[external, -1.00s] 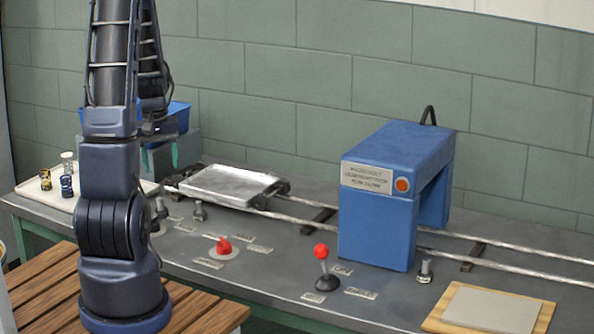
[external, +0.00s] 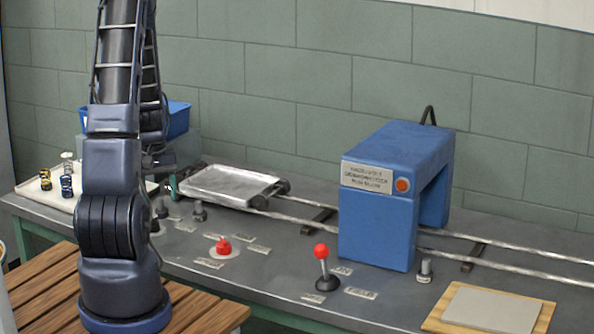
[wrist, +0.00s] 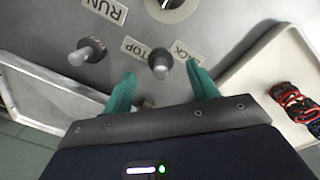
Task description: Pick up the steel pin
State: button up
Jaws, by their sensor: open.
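The fingers are open, with a gap on each side of the pin. A second similar pin (wrist: 83,54) stands to the left, outside the fingers. In the external view two such pins show, one (external: 199,212) beside the tray and one (external: 161,208) close to my arm. I cannot tell which is the one between the fingers. My gripper is mostly hidden behind my arm there.
A metal tray (external: 228,188) on rails lies behind the pins. A white tray (external: 35,190) with coloured springs (external: 66,186) stands at the left. A red button (external: 223,246), a red-topped lever (external: 322,262) and a blue machine (external: 378,232) stand to the right.

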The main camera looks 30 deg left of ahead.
aim_at(160, 198)
jog(key=shift+w+f, duration=0.1)
jog(key=shift+f, duration=1.85)
jog(key=shift+c, duration=0.5)
jog(key=c, duration=1.1)
